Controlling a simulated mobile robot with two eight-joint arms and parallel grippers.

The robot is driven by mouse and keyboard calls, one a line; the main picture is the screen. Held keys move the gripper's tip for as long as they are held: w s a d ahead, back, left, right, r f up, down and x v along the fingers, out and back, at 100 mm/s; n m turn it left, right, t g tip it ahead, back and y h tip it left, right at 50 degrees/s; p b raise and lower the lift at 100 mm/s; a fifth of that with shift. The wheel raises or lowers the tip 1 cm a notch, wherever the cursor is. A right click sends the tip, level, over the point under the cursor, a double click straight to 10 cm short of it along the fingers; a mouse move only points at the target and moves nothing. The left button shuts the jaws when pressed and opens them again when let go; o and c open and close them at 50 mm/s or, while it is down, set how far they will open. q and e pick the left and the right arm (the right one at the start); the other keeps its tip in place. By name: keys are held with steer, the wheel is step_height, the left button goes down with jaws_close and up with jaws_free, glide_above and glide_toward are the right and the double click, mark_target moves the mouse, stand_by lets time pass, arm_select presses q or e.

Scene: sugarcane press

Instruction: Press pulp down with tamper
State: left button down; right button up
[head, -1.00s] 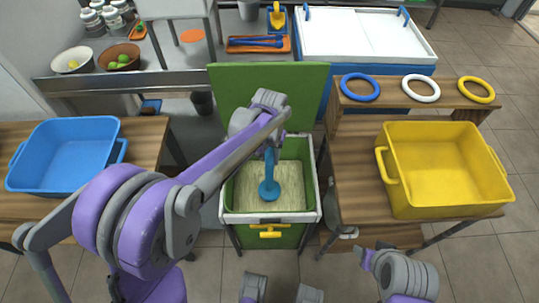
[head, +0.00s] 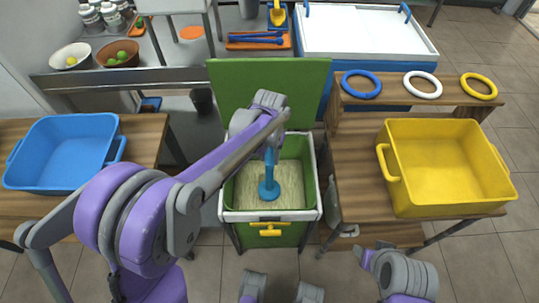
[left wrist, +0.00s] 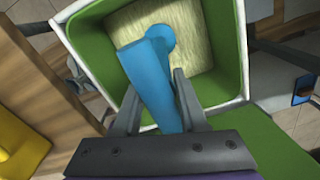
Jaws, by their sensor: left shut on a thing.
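The blue tamper (head: 269,189) stands roughly upright in the green press box (head: 306,203), its round foot on the pale fibrous pulp (head: 243,190). In the left wrist view the tamper (left wrist: 148,68) has its foot on the pulp (left wrist: 196,28) near the middle of the box. I cannot tell how hard the foot presses. My left gripper (left wrist: 160,88) is shut on the tamper's handle above the box. My left arm hides part of the box's back in the head view.
A green lid (head: 300,85) stands open behind the box. A yellow tub (head: 440,205) is on the right table, and a blue tub (head: 65,180) is on the left table. Blue (head: 361,85), white (head: 422,87) and yellow (head: 478,86) rings lie on the shelf at right.

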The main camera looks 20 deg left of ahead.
arm_select(q)
steer(key=shift+f+b, duration=1.3)
steer(key=shift+f, duration=0.95)
step_height(320, 180, up, 12)
steer(key=p, duration=0.8)
steer(key=shift+f, duration=0.1)
step_height(320, 180, up, 10)
steer(key=p, duration=0.6)
steer(key=shift+r, duration=0.2)
